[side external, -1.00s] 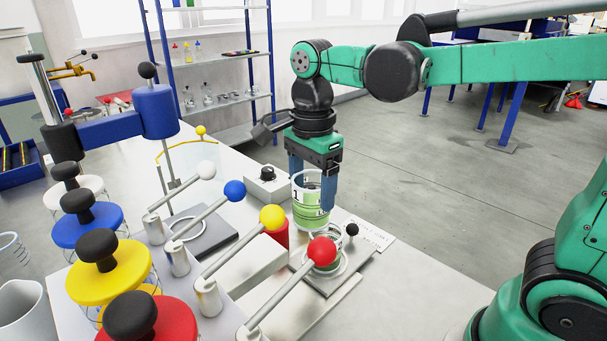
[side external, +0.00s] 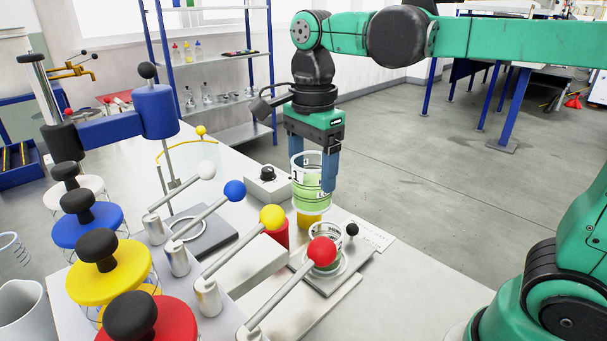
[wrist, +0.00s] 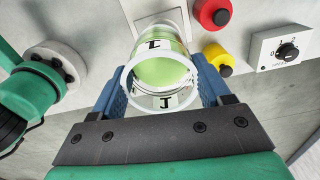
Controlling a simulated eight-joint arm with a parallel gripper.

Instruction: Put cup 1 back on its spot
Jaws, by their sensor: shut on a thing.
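Cup 1 (side external: 311,193) is a clear cup with green contents and a black "1" on its wall. My gripper (side external: 313,168) is shut on it, with blue fingers on either side, and holds it upright above the bench. In the wrist view the cup (wrist: 163,72) sits between the two fingers (wrist: 163,90). A white ring on a grey plate (side external: 205,232) lies bare at the left. Another clear labelled vessel with some green stands on a second plate (side external: 325,285), partly hidden by a red ball-ended lever. Which spot belongs to cup 1 is not clear.
Levers with white, blue, yellow and red (side external: 321,251) balls rise in front. A yellow piece (side external: 308,219) and a red cylinder (side external: 276,236) stand below the cup. A dial box (side external: 267,186) stands behind left. Coloured knobbed discs (side external: 110,280) fill the left.

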